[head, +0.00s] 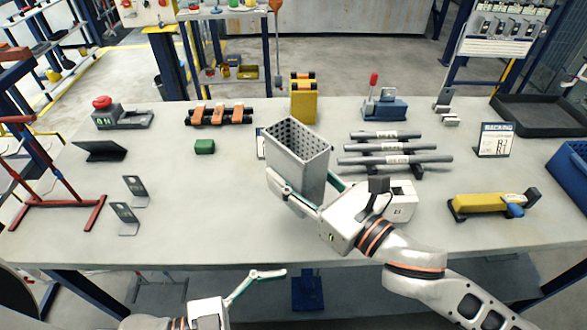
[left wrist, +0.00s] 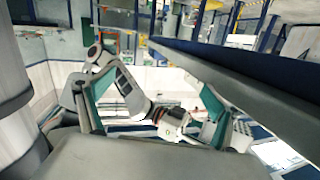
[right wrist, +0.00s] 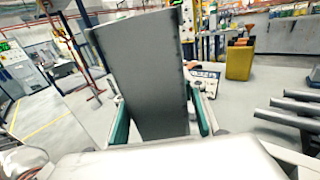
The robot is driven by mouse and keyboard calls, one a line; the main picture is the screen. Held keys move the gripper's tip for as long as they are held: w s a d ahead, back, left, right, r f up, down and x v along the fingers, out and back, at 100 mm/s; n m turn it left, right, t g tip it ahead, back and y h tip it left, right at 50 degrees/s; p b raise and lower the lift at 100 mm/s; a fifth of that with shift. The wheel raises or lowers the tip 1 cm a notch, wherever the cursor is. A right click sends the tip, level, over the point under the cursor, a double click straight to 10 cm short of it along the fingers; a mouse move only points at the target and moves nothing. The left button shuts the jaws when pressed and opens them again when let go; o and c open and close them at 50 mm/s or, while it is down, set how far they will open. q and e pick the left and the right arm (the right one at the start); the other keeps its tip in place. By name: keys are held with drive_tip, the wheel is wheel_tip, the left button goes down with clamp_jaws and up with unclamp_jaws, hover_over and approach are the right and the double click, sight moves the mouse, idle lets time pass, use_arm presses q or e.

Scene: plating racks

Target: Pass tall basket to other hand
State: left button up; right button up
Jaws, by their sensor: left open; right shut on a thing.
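The tall basket (head: 298,160) is a grey, open-topped box with a perforated inside. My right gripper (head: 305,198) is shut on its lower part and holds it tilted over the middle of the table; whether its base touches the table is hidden. In the right wrist view the basket (right wrist: 145,75) stands between the two green-padded fingers (right wrist: 160,122). My left gripper (head: 245,290) is open and empty, low at the table's front edge, well apart from the basket. In the left wrist view its green-padded fingers (left wrist: 155,105) are spread with nothing between them.
Behind the basket stands a yellow block (head: 303,105). Grey rods on a rack (head: 385,148) lie just right of it. A yellow tool (head: 490,203) lies right. The front left-centre of the table is clear.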

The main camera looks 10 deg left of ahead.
use_arm(q)
wheel_tip(320, 180, down, 6)
drive_tip(key=a+m+y, duration=0.1)
drive_tip(key=m+y, duration=0.1)
drive_tip(key=w+a+f+n+t+y, duration=0.4)
drive_tip(key=w+a+f+n+y, duration=0.15)
drive_tip(key=w, duration=0.35)
drive_tip(key=a+f+n+y, duration=0.4)
drive_tip(key=a+f+n, duration=0.1)
drive_tip(key=a+f, duration=0.3)
drive_tip(key=shift+w+f+n+g+y, duration=0.3)
drive_tip(key=shift+w+f+n+y, duration=0.05)
drive_tip(key=shift+f, duration=0.2)
